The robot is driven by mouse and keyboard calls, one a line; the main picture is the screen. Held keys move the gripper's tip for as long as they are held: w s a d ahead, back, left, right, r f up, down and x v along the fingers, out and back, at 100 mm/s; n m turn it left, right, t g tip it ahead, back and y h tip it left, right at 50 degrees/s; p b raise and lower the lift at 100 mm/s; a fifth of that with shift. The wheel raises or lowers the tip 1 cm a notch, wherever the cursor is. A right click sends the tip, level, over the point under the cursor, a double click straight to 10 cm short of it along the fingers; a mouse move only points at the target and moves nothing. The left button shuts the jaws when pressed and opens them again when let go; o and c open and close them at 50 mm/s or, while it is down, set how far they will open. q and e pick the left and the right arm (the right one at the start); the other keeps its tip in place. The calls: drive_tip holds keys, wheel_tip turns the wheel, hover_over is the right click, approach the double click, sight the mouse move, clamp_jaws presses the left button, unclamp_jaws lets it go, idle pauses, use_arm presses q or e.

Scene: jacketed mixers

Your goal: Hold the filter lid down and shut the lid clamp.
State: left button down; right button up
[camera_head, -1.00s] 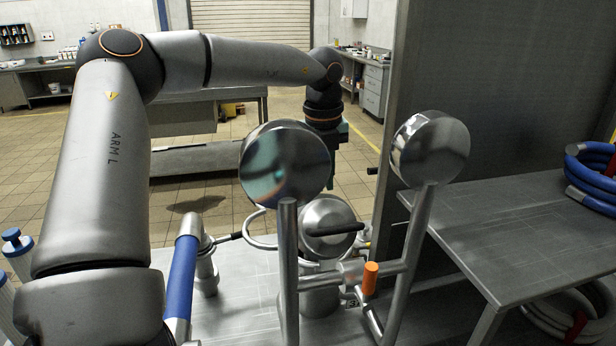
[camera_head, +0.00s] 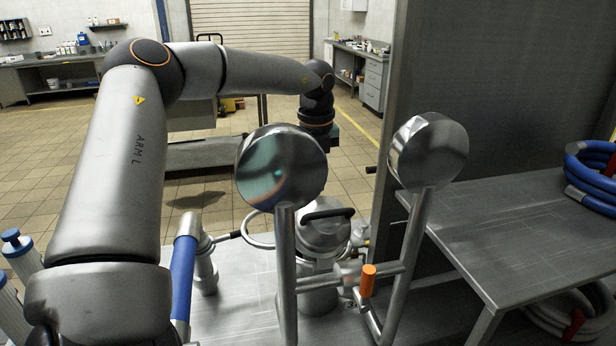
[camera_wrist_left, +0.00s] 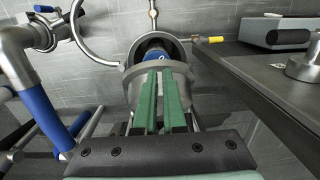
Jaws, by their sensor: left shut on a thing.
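The filter lid (camera_head: 322,234), a round steel cap with a black handle (camera_head: 328,213), sits over the filter housing (camera_head: 318,300) behind the two posts. In the left wrist view the lid (camera_wrist_left: 136,90) is tilted, with the dark housing mouth (camera_wrist_left: 154,46) showing past its far side. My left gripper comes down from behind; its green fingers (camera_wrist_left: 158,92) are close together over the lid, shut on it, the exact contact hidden. In the head view the round disc hides the fingers. A curved steel band, apparently the lid clamp (camera_head: 258,230), stands open at the left; it shows in the wrist view (camera_wrist_left: 90,38).
Two posts with mirror-like discs (camera_head: 281,167) (camera_head: 428,151) stand in front of the housing. A crossbar with an orange handle (camera_head: 368,281) joins them. A blue-sleeved pipe (camera_head: 183,277) is at the left. A metal table (camera_head: 510,230) and tall panel (camera_head: 500,80) bound the right.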

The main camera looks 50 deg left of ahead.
use_arm(q)
drive_tip(key=shift+s+a+f+g+p, duration=0.1)
drive_tip(key=shift+s+f+g+p, duration=0.1)
drive_tip(key=shift+f, duration=0.5)
drive_tip(key=shift+s+a+f+g+p, duration=0.1)
drive_tip(key=shift+f+g, duration=0.1)
drive_tip(key=shift+f, duration=0.45)
drive_tip(key=shift+d+r+p, duration=0.15)
drive_tip(key=shift+r+p, duration=0.7)
drive_tip(key=shift+r, duration=0.45)
drive_tip(key=shift+w+r, duration=0.15)
drive_tip(key=shift+r, duration=1.95)
